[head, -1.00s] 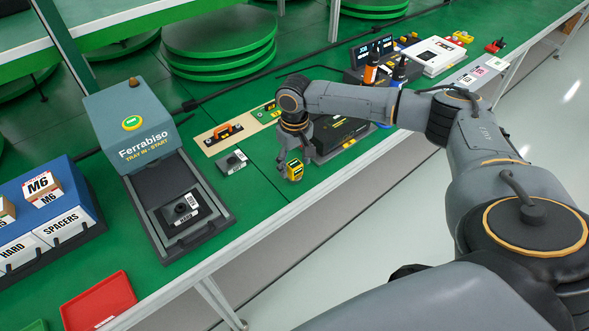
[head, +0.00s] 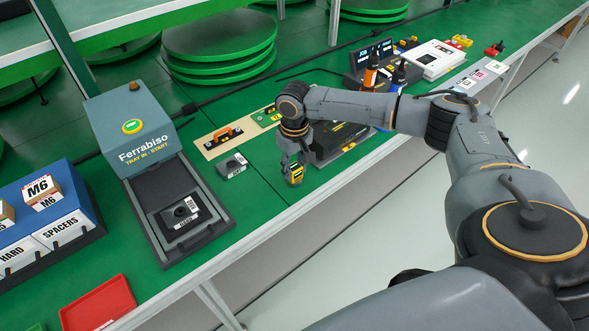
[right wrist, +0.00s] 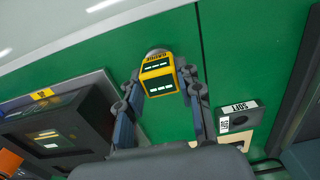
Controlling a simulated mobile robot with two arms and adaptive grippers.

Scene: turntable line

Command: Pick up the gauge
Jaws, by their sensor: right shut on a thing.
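The gauge (head: 295,174) is a small yellow and black block. It hangs at the tip of my right gripper (head: 293,165) near the front edge of the green bench. In the right wrist view the gauge (right wrist: 158,75) sits between the two fingers of the right gripper (right wrist: 160,82), which are shut on its sides. Its label reads GAUGE there. The green bench surface shows below it; how far above the bench it is I cannot tell exactly. My left gripper is not in view.
A grey SOFT block (head: 232,165) lies close by on the bench, left of the gauge. A dark machine (head: 335,143) stands just right of it. The Ferrabiso press (head: 134,125) with a HARD block (head: 180,212) in its tray and a red tray (head: 98,304) are farther left.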

